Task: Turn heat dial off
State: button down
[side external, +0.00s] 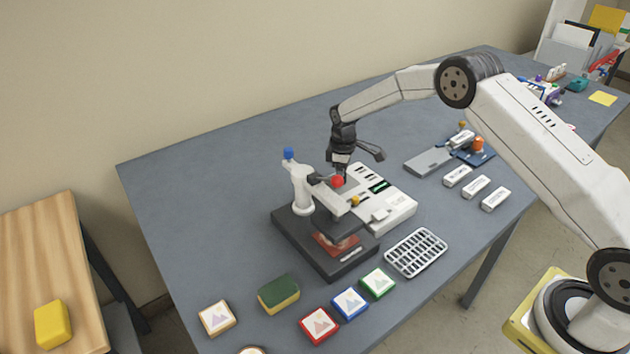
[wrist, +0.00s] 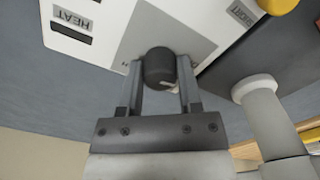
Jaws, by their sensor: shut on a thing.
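The heat dial is a dark round knob (wrist: 160,66) with a pale mark near its lower edge, on a white panel printed HEAT (wrist: 72,18). In the wrist view my gripper (wrist: 159,74) has one finger on each side of the knob and is shut on it. Which setting the mark points to cannot be read. In the side view my gripper (side external: 345,175) points down at the far left part of the white control unit (side external: 396,212); the dial is hidden there.
A press with a white post (side external: 301,190), blue ball and dark base (side external: 296,236) stands close beside my gripper; a red ball (side external: 337,181) is near my fingers. A wire rack (side external: 416,252), framed cards and sponge (side external: 279,294) lie in front. The table's back left is clear.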

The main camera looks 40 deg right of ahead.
jog(key=shift+n, duration=0.8)
jog(key=shift+c, duration=1.4)
grip_release()
jog(key=shift+r, duration=0.1)
jog(key=shift+r, duration=3.85)
